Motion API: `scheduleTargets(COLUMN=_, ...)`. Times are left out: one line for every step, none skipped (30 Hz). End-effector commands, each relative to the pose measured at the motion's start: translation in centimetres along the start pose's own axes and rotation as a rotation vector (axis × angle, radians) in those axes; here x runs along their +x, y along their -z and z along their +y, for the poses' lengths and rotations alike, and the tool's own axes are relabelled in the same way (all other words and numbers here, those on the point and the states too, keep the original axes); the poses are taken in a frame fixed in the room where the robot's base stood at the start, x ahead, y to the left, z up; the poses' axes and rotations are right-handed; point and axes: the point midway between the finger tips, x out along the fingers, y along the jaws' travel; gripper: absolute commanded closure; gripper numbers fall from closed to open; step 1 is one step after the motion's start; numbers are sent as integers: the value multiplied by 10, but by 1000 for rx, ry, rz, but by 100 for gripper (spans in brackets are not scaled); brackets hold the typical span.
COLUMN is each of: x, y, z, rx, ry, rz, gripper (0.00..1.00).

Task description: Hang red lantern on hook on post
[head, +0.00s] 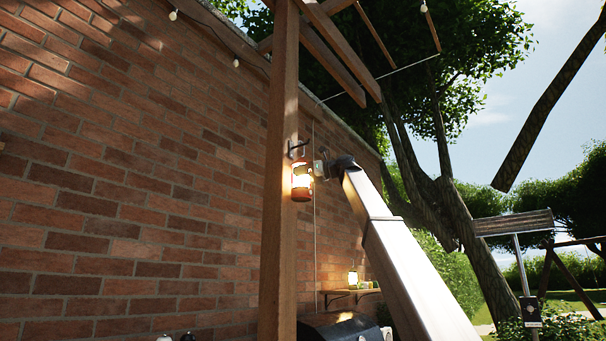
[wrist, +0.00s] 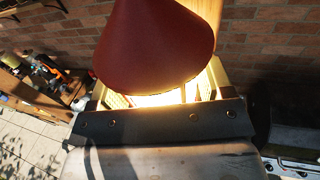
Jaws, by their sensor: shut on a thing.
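The red lantern (head: 301,190) is lit and hangs close against the wooden post (head: 280,235) in the head view, just below the dark hook (head: 297,148). I cannot tell whether its handle is over the hook. My gripper (head: 316,170) reaches in from the right and is shut on the lantern. In the wrist view the lantern's red cone top (wrist: 155,45) fills the upper middle, with its glowing body beneath. The post (wrist: 202,14) shows just behind it. The hook is not visible in the wrist view.
A brick wall (head: 130,180) stands behind the post on the left. Wooden beams (head: 330,45) run overhead. A shelf (head: 338,292) lower down holds another lit lantern (head: 352,279), and a dark grill (head: 335,330) stands below it.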

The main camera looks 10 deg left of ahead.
Motion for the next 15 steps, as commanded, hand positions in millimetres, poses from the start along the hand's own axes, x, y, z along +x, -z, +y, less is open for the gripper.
scheduleTargets(x=0, y=0, z=0, rx=0, ry=0, rz=-2, gripper=64)
scheduleTargets(x=0, y=0, z=0, rx=0, ry=0, rz=-2, gripper=64)
scheduleTargets(x=0, y=0, z=0, rx=0, ry=0, rz=-2, gripper=64)
scheduleTargets(x=0, y=0, z=0, rx=0, ry=0, rz=-2, gripper=64)
scheduleTargets(x=0, y=0, z=0, rx=0, ry=0, rz=-2, gripper=64)
scheduleTargets(x=0, y=0, z=0, rx=0, ry=0, rz=-2, gripper=64)
scheduleTargets(x=0, y=0, z=0, rx=0, ry=0, rz=-2, gripper=64)
scheduleTargets(x=0, y=0, z=0, rx=0, ry=0, rz=-2, gripper=64)
scheduleTargets(x=0, y=0, z=0, rx=0, ry=0, rz=-2, gripper=64)
scheduleTargets(x=0, y=0, z=0, rx=0, ry=0, rz=-2, gripper=64)
scheduleTargets(x=0, y=0, z=0, rx=0, ry=0, rz=-2, gripper=16)
scheduleTargets(x=0, y=0, z=0, rx=0, ry=0, rz=-2, gripper=3)
scheduleTargets(x=0, y=0, z=0, rx=0, ry=0, rz=-1, gripper=0)
scheduleTargets(x=0, y=0, z=0, rx=0, ry=0, rz=-1, gripper=0)
scheduleTargets(x=0, y=0, z=0, rx=0, ry=0, rz=-1, gripper=0)
